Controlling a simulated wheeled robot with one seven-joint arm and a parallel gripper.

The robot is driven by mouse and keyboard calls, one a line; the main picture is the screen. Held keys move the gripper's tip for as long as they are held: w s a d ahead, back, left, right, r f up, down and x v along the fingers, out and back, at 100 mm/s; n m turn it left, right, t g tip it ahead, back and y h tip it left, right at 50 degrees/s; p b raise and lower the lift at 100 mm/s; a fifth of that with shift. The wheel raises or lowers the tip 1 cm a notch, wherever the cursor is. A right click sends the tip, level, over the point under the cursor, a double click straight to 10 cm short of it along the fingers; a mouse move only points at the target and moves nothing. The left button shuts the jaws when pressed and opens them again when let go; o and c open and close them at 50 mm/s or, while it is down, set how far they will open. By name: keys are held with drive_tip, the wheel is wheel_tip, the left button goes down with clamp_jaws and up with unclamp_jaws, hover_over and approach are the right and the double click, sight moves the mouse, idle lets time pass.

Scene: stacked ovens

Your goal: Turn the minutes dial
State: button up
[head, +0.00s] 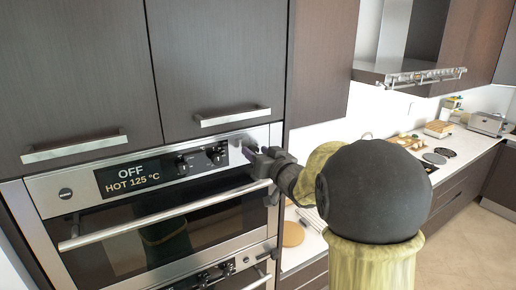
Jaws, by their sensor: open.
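The upper oven's control panel (75,185) has a black display (140,172) reading "OFF" and "HOT 125 °C". Dark round dials sit on the panel: one dial (182,164) just right of the text and another dial (217,154) further right. Their labels are too small to read, so I cannot tell which is the minutes dial. My gripper (243,151) is open at the right end of the panel, to the right of the right dial. No dial is seen between its fingers. Whether a fingertip touches the panel is unclear.
A long oven door handle (150,218) juts out below the panel. A lower oven's panel (215,275) with similar dials shows beneath. Cabinet handles (232,116) project above. A counter (465,145) with a hob and small items lies to the right.

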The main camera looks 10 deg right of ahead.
drive_tip(key=shift+w, duration=0.1)
drive_tip(key=shift+c, duration=0.5)
drive_tip(key=c, duration=0.9)
